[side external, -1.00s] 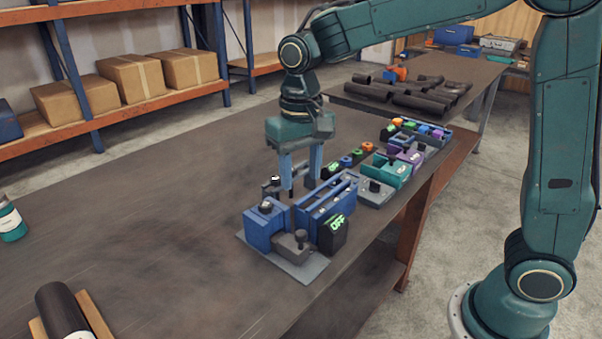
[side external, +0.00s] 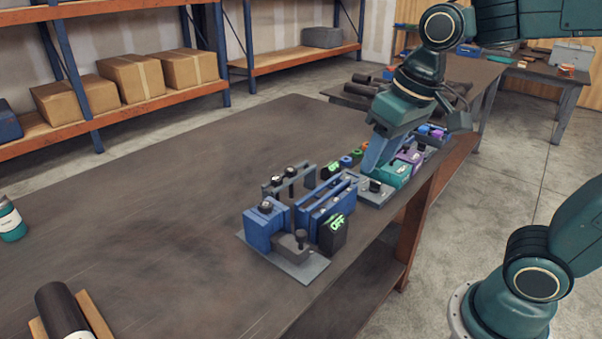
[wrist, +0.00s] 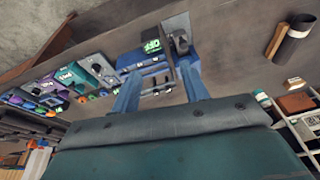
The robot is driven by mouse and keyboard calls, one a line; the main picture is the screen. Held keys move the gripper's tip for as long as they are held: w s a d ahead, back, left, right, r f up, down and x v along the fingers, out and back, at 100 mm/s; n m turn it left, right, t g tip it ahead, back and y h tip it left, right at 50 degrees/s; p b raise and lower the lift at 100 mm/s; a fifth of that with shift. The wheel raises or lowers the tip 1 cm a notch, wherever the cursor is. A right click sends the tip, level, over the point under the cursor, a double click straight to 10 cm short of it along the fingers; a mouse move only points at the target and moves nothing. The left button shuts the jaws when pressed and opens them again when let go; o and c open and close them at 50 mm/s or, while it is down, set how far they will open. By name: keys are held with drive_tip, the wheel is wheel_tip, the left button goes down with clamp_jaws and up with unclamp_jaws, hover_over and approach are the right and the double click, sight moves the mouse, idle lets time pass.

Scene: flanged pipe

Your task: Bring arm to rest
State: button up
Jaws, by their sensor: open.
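My gripper (side external: 376,157) is tilted over the back right part of the workbench (side external: 200,190), above a row of small control boxes. It holds nothing, and its two blue fingers also show apart in the wrist view (wrist: 160,88). A blue clamp block (side external: 262,226) stands on a grey base plate (side external: 305,270). Beside it are a blue railed frame (side external: 318,212), a dark block with a green lit OFF sign (side external: 337,222), and a grey rail piece with dark knobs (side external: 288,182). These stand apart from my gripper. The fingers partly hide the control boxes.
A grey box with a dark knob (side external: 375,192) and a teal box (side external: 395,174) stand near my fingers. A dark pipe (side external: 62,310) lies at the front left, with a teal bottle (side external: 10,220) behind it. The bench's left middle is clear.

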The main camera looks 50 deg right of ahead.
drive_tip(key=s+d+f+n+t, duration=0.1)
drive_tip(key=s+d+t, duration=0.1)
drive_tip(key=s, duration=0.6)
drive_tip(key=shift+s+f, duration=0.15)
drive_tip(key=shift+f, duration=0.05)
drive_tip(key=shift+d, duration=0.1)
idle(0.3)
drive_tip(key=w+a+f+n+g, duration=0.1)
drive_tip(key=w+a, duration=0.3)
drive_tip(key=w, duration=0.6)
drive_tip(key=w+a+f+n+g, duration=0.2)
drive_tip(key=w+a+f+g, duration=0.1)
drive_tip(key=w, duration=0.7)
drive_tip(key=shift+w+a+f+g, duration=0.15)
drive_tip(key=shift+w+a+g, duration=0.25)
drive_tip(key=shift+a+g, duration=0.25)
drive_tip(key=shift+d+f, duration=0.1)
